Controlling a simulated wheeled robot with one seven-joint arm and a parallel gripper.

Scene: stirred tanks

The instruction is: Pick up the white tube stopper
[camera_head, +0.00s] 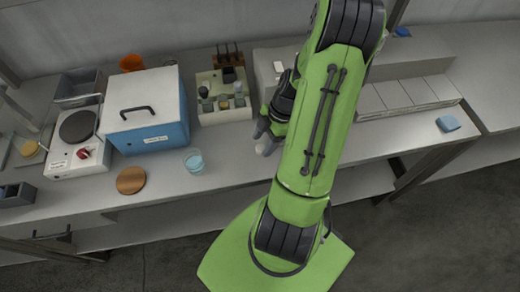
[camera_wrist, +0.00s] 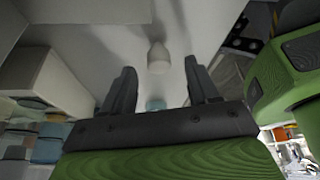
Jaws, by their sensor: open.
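The white tube stopper (camera_wrist: 158,56) stands on the pale bench top. In the wrist view it shows ahead of and between the two fingers of my gripper (camera_wrist: 160,68), with visible room on both sides. My gripper is open and holds nothing. In the head view my gripper (camera_head: 265,132) is low over the front part of the bench, and the stopper (camera_head: 267,149) shows as a small pale shape at its fingertips, partly hidden by them. Whether the fingers touch it cannot be told.
A glass beaker with blue liquid (camera_head: 194,161) and a brown round disc (camera_head: 131,180) stand left of my gripper. A rack with bottles (camera_head: 224,113) and a blue box with a white lid (camera_head: 146,132) are behind. The bench right of my arm holds pale blocks (camera_head: 410,93).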

